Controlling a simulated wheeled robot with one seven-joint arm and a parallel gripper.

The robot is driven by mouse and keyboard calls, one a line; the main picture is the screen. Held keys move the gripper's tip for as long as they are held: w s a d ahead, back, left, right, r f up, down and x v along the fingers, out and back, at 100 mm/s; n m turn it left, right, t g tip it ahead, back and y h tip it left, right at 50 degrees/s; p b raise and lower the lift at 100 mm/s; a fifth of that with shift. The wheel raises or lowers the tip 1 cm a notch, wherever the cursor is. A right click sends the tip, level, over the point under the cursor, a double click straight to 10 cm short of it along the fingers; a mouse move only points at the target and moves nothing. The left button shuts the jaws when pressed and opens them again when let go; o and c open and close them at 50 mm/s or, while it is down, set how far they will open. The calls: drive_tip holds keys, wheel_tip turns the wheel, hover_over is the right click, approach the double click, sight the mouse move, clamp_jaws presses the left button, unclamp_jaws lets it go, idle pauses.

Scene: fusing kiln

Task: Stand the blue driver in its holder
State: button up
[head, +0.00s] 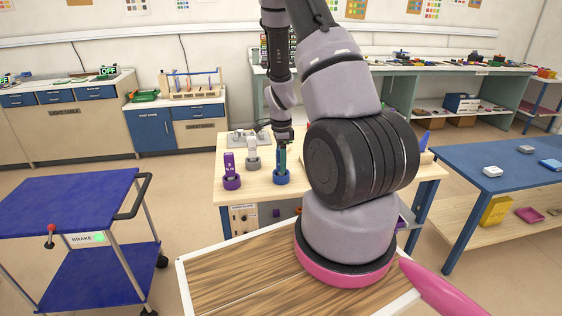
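A blue round holder (281,178) stands near the front edge of the wooden workbench. A dark teal-blue upright piece (282,160), perhaps the blue driver, rises from it or just behind it; I cannot tell if it is seated. My gripper (283,147) points down right above this piece, with its fingers small and dark. I cannot tell whether they are shut on it. A purple driver (229,164) stands upright in a purple holder (232,183) to the left. A grey driver (252,147) stands in a grey holder (253,163) between them.
My arm hides the workbench's middle right. A blue pointed thing (425,138) shows past it. A blue cart (67,199) stands at left and a blue-topped table (500,178) at right. Bare bench top (262,195) lies in front of the holders.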

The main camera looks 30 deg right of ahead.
wheel_tip(320, 180, up, 11)
drive_tip(key=shift+f, duration=0.1)
idle(0.4)
idle(0.4)
drive_tip(key=s+a+r+n+t+y, duration=0.1)
drive_tip(key=s+a+r+n+t, duration=0.2)
drive_tip(key=r, duration=0.7)
drive_tip(key=s+a+r+n+t+y, duration=0.1)
drive_tip(key=s+a+r+n, duration=0.3)
drive_tip(key=r, duration=0.6)
drive_tip(key=s+a+r+n+t, duration=0.3)
drive_tip(key=s+a+r+n, duration=0.3)
drive_tip(key=s+r+n, duration=0.3)
drive_tip(key=s+n, duration=0.1)
drive_tip(key=s, duration=0.2)
drive_tip(key=shift+s+a+r, duration=0.15)
drive_tip(key=shift+s+r, duration=0.15)
drive_tip(key=shift+r, duration=0.05)
